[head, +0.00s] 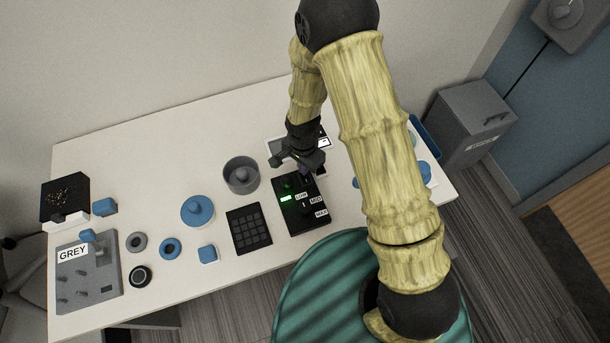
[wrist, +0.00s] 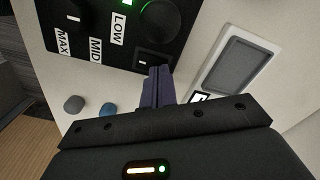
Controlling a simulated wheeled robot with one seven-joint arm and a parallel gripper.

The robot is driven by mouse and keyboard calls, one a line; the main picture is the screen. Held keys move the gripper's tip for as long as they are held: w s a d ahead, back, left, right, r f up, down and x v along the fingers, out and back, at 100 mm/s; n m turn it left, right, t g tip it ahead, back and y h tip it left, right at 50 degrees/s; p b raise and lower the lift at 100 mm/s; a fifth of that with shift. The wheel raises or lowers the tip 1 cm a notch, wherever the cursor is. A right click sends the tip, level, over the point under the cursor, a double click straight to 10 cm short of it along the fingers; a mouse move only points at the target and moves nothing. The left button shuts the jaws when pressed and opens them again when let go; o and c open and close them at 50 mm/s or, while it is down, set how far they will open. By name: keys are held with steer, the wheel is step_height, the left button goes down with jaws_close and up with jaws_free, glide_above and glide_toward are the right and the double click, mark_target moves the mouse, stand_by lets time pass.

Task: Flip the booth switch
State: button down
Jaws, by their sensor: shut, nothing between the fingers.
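A black control box (head: 309,212) with labels LOW, MID and MAX stands on the table. In the wrist view the box (wrist: 92,22) shows a round dark knob (wrist: 160,20), a lit green indicator (wrist: 127,3) and a small black rocker switch (wrist: 150,60) with a pale mark near its edge. I cannot read a booth label on it. My gripper (head: 304,170) is over the box's far edge. In the wrist view my shut, empty gripper (wrist: 157,76) has its fingertips right at the rocker and partly hides it. I cannot tell whether they touch it.
A white-framed grey panel (wrist: 238,63) lies beside the box. A grey round dish (head: 241,178), a black keypad (head: 249,229) and a blue knobbed lid (head: 198,210) are to the left. A grey board marked GREY (head: 104,287) is at far left. Bare table (head: 150,160) lies behind.

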steer(key=shift+f+b, duration=0.3)
steer(key=shift+f, duration=0.15)
steer(key=shift+r, duration=0.15)
steer(key=shift+r+p, duration=2.55)
steer(key=shift+r, duration=0.85)
steer(key=s+d+r+n+t, duration=0.1)
steer(key=s+d+r+n, duration=0.2)
steer(key=d+r, duration=0.7)
steer(key=s+d+r+n+t, duration=0.1)
steer(key=s+d+r+n, duration=0.2)
steer(key=d+r, duration=0.7)
steer(key=shift+s+r+n+t, duration=0.3)
steer(key=shift+s+r+n, duration=0.05)
steer(key=shift+r+n, duration=0.05)
